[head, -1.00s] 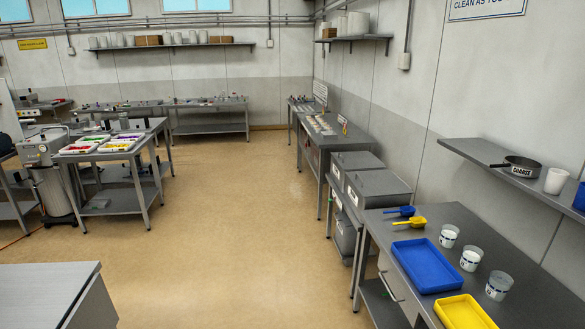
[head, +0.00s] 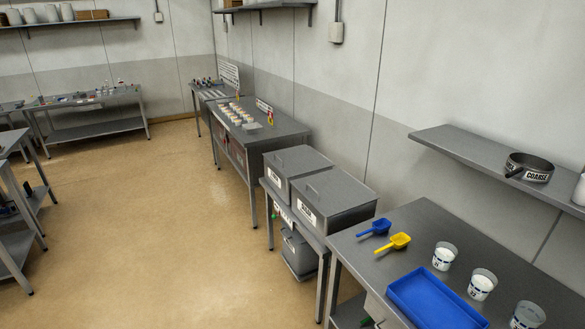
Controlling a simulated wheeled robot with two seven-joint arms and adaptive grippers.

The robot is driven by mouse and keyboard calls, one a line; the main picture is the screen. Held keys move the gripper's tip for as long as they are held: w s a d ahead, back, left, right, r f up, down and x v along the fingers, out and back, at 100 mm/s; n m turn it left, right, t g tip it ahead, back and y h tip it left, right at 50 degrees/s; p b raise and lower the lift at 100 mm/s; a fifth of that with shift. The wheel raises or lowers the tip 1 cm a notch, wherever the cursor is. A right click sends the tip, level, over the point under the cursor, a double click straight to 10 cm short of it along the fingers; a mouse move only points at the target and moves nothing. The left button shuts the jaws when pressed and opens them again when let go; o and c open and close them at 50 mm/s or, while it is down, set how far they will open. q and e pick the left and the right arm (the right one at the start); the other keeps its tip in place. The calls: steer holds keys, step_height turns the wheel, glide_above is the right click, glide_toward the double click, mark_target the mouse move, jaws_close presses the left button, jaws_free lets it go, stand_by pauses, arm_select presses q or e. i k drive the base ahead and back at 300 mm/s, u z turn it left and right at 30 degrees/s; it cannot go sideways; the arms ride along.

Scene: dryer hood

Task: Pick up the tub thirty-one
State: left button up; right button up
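The far tub (head: 445,256) is beside the yellow scoop. The middle tub (head: 482,285) is to its right and nearer. The near tub (head: 526,316) is partly cut off by the bottom edge. The label numbers are too small to read surely, so I cannot tell which is tub thirty-one. Neither of my grippers is in view.
A blue tray (head: 432,302), a yellow scoop (head: 400,241) and a blue scoop (head: 375,228) lie on the same bench (head: 345,240). A wall shelf (head: 490,163) with a pan (head: 530,168) hangs above. Two lidded grey bins (head: 335,198) stand beyond. The floor (head: 150,240) at left is clear.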

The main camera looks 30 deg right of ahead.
mark_target(445, 254)
steer(key=i, duration=1.35)
steer(key=z, duration=3.6)
